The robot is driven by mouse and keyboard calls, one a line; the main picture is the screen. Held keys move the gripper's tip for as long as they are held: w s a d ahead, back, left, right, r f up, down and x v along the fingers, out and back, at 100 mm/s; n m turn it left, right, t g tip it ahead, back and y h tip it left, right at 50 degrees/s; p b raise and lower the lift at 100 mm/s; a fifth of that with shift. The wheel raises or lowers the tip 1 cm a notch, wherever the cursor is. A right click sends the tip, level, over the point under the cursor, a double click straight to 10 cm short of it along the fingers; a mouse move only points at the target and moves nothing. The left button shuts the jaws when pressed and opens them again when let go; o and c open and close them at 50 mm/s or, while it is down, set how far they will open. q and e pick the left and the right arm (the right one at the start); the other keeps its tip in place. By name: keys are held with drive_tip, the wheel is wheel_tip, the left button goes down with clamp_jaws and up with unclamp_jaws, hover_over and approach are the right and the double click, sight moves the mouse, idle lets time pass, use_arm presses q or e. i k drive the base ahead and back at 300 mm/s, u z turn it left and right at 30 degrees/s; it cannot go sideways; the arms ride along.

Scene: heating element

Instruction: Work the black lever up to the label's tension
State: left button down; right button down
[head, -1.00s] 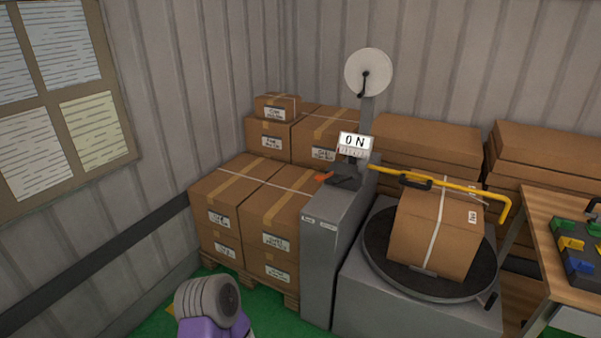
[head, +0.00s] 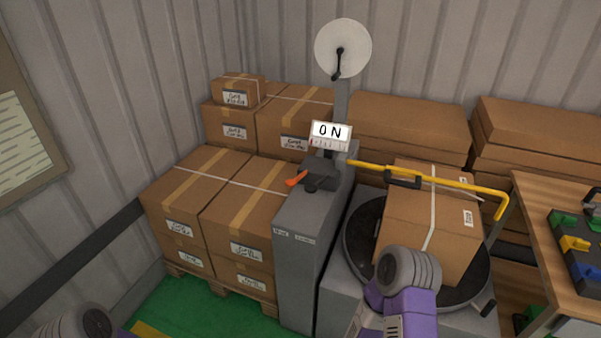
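The strapping station is a grey cabinet (head: 300,262) with a dark tensioner block (head: 319,175) on top. An orange handle (head: 296,179) sticks out of the block to the left. The gauge (head: 330,135) above it reads 0 N. A black crank (head: 338,65) hangs on the white reel (head: 357,45). A black grip (head: 403,178) sits on the yellow bar (head: 455,184). I cannot tell which black part is the lever. The strapped box's label (head: 468,217) is too small to read. My arms show at the bottom, but no fingertips are in view.
The strapped carton (head: 405,225) stands on a dark round turntable (head: 360,246), partly behind my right arm. Stacked cartons (head: 175,195) on a pallet crowd the cabinet's left. A wooden table (head: 532,210) with coloured clips is at right. Green floor (head: 205,310) is open in front.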

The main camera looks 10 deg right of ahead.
sight(309, 189)
drive_tip(key=z, duration=0.65)
drive_tip(key=i, duration=0.9)
drive_tip(key=z, duration=0.95)
